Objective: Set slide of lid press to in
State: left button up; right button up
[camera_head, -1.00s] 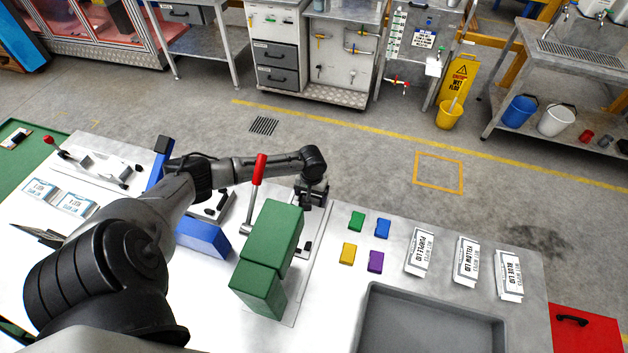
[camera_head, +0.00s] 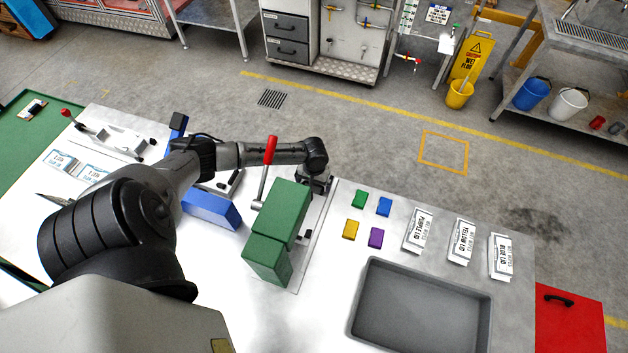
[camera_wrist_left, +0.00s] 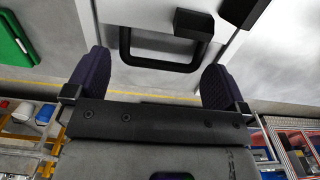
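The lid press is a green block machine (camera_head: 281,215) on the white bench, with a red-handled lever (camera_head: 270,151) standing up on its left. My left gripper (camera_head: 318,184) is low behind the press at the bench's far edge, partly hidden by it. In the left wrist view a black U-shaped handle (camera_wrist_left: 160,66) on a pale plate, which looks like the slide's handle, lies between the fingers of my left gripper (camera_wrist_left: 155,85). The fingers are open, with a gap to the handle on each side. How far the slide stands in or out is hidden. My right gripper is not in view.
Right of the press lie small green (camera_head: 360,199), blue (camera_head: 384,206), yellow (camera_head: 352,229) and purple (camera_head: 376,237) blocks. A grey tray (camera_head: 366,272) stands in front of them. Lid packets (camera_head: 419,230) lie further right. A blue block (camera_head: 211,209) is left of the press.

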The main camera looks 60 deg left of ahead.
pick_arm(q)
notch_tip(320, 180, up, 6)
jog(key=shift+f, duration=0.1)
jog(key=shift+r+p, duration=0.3)
jog(key=shift+r, duration=0.55)
